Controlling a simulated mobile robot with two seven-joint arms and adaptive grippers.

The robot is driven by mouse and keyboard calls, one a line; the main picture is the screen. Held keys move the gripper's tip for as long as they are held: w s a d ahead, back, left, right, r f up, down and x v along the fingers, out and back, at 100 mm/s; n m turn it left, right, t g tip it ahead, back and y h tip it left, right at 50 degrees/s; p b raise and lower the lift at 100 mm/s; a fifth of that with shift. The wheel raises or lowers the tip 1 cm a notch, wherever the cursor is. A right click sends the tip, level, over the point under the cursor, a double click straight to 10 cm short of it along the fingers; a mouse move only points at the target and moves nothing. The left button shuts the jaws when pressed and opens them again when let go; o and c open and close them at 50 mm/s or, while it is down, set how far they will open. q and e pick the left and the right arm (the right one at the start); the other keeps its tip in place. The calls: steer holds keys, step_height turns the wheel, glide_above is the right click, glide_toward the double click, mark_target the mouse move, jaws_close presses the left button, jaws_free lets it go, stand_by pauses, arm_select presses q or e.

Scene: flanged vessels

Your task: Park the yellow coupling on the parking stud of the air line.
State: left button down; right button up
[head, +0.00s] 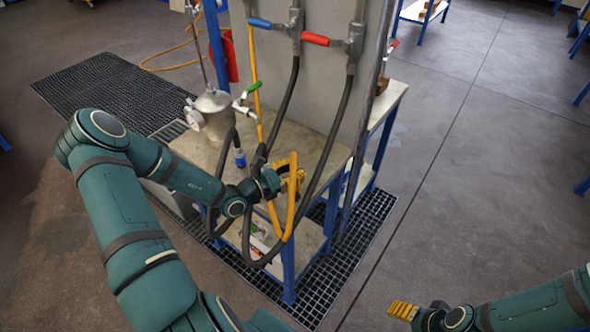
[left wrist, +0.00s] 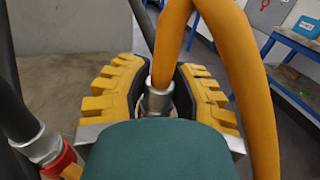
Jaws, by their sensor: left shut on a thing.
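My left gripper (head: 290,180) is at the panel's front, above the table edge. In the left wrist view its yellow fingers (left wrist: 158,95) are shut on the silver end fitting of the yellow hose, the yellow coupling (left wrist: 157,103). The coupling's lower part is hidden behind my green gripper body. The yellow hose (head: 293,215) hangs in a loop below the gripper and also rises at right in the left wrist view (left wrist: 250,80). My right gripper (head: 403,310) is low at right, away from the table; its finger gap is unclear. I cannot make out the parking stud.
Black hoses (head: 330,150) hang from valves with blue (head: 260,23) and red (head: 315,39) handles on the grey panel (head: 320,90). A metal vessel (head: 213,113) stands on the table, with a blue coupling (head: 240,158) nearby. A red-collared fitting (left wrist: 58,160) is close left of the left fingers.

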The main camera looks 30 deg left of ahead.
arm_select(q)
steer(key=shift+w+m+g+h, duration=0.1)
steer(key=shift+m+g+h, duration=0.2)
steer(key=shift+m+h, duration=0.25)
steer(key=shift+f+b, duration=0.9)
steer(key=shift+f, duration=0.95)
steer(key=c, duration=0.7)
jaws_free()
steer(key=v, duration=1.2)
